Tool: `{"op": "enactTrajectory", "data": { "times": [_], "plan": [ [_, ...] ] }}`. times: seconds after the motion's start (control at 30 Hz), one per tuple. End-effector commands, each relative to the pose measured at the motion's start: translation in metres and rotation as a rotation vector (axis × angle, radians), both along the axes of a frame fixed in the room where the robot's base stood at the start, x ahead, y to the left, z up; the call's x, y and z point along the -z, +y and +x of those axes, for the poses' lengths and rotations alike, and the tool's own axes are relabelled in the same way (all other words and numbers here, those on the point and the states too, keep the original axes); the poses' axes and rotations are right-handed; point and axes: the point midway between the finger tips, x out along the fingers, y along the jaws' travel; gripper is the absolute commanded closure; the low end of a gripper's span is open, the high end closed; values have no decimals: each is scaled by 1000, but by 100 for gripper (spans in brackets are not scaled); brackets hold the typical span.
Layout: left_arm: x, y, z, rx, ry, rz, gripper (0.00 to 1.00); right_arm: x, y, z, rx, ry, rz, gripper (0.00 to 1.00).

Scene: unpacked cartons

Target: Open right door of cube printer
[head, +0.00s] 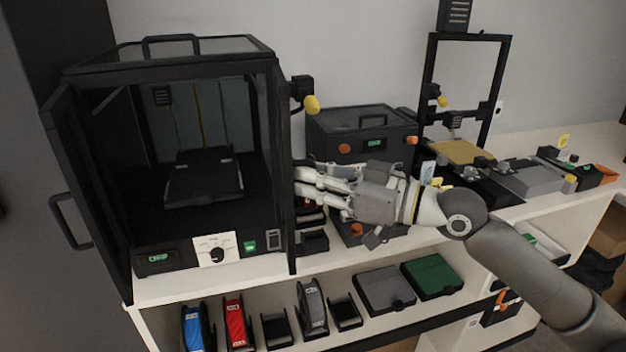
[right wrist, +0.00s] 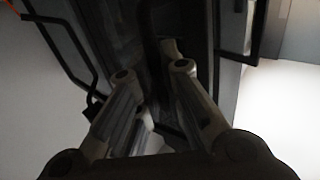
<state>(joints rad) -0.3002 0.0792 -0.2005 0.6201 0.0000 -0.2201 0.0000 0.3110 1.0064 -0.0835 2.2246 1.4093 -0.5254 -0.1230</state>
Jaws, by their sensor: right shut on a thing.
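The cube printer (head: 205,255) is a black box-shaped frame on the white counter at the left of the head view. Its left door (head: 88,190) stands swung out, with its handle (head: 70,222) at the far left. The right door (head: 287,190) shows almost edge-on at the front right of the printer and stands out from the open front. My right gripper (head: 299,181) is at the outer side of this door, shut on its dark handle, which the fingers mostly hide. In the right wrist view the fingers (right wrist: 152,75) close around a dark bar. My left gripper is not in view.
A smaller dark printer (head: 345,130) stands behind my right gripper, and an open-frame printer (head: 430,90) stands farther right. Spools and boxes, such as a green box (head: 433,277), fill the shelf below. The floor side in front is clear.

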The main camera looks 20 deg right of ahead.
Motion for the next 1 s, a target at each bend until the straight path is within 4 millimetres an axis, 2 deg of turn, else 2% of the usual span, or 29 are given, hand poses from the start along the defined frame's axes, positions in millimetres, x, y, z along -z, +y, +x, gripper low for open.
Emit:
{"op": "enactTrajectory", "data": {
  "times": [0.2, 0.23, 0.4, 0.77, 1.0],
  "plan": [
    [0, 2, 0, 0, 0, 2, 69, 1, 0, 0, -1, 3, -3, 100],
    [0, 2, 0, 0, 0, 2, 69, 1, 0, 0, 0, 3, -3, 89],
    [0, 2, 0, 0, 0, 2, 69, 1, 0, 0, 0, 2, -2, 70],
    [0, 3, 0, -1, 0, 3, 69, 1, -1, -1, 1, 1, -1, 70],
    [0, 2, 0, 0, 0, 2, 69, 2, -13, -13, 2, 4, -3, 70]
  ]
}}
